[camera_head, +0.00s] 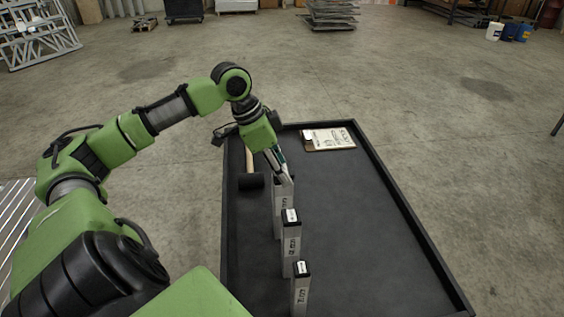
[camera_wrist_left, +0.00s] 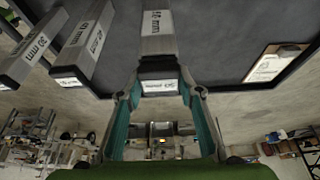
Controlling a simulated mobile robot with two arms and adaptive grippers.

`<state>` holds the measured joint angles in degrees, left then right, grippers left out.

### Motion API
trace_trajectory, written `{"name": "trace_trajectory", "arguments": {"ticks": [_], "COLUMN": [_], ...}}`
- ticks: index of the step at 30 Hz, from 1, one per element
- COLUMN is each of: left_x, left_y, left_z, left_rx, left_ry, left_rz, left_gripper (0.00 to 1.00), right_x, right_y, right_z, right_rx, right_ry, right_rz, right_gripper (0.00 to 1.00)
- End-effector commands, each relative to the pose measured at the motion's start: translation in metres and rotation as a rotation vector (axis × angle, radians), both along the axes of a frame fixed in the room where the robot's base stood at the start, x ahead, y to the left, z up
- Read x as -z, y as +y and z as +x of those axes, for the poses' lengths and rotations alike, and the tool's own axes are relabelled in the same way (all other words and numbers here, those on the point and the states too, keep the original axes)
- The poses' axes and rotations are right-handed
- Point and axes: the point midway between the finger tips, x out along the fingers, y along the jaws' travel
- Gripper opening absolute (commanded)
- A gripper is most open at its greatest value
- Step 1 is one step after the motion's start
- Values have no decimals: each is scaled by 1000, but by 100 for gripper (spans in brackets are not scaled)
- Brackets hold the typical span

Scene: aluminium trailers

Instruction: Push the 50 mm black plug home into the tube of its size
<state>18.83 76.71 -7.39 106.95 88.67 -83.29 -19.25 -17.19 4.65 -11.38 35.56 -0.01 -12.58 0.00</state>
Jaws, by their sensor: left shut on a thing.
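Three grey metal tubes stand upright in a row on the black-topped table: a near tube (camera_head: 300,293), a middle tube (camera_head: 290,245) and a far tube (camera_head: 278,212). My left gripper (camera_head: 281,178) is at the top of the far tube. In the left wrist view, the left gripper (camera_wrist_left: 160,90) has its fingers on both sides of a black plug (camera_wrist_left: 158,76) with a white label, at that tube's mouth (camera_wrist_left: 158,46). The plug's print is too small to read surely. How deep it sits I cannot tell. My right gripper is out of view.
The near and middle tubes have white-labelled black tops. A mallet (camera_head: 251,182) with a black head lies left of the far tube. A clipboard (camera_head: 328,139) lies at the table's back. The table's right side is clear, inside a raised rim (camera_head: 412,222).

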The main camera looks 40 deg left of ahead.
Motion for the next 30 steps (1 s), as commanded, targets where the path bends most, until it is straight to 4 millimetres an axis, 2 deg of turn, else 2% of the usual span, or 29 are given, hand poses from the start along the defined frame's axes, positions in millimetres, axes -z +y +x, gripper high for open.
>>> {"name": "trace_trajectory", "arguments": {"ticks": [12,13,15,25,30], "left_x": [5,5,5,3,-11], "left_y": [0,0,0,0,5], "left_z": [-1,-1,-1,-1,-5], "left_rx": [1,0,1,0,-2], "left_ry": [5,6,6,2,1], "left_rz": [0,1,0,1,3], "left_gripper": [13,39,53,53,53], "right_x": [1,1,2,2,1], "right_y": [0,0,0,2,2], "right_z": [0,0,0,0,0], "right_rx": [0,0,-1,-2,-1], "right_ry": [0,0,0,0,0], "right_rz": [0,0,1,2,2], "right_gripper": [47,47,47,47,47]}}
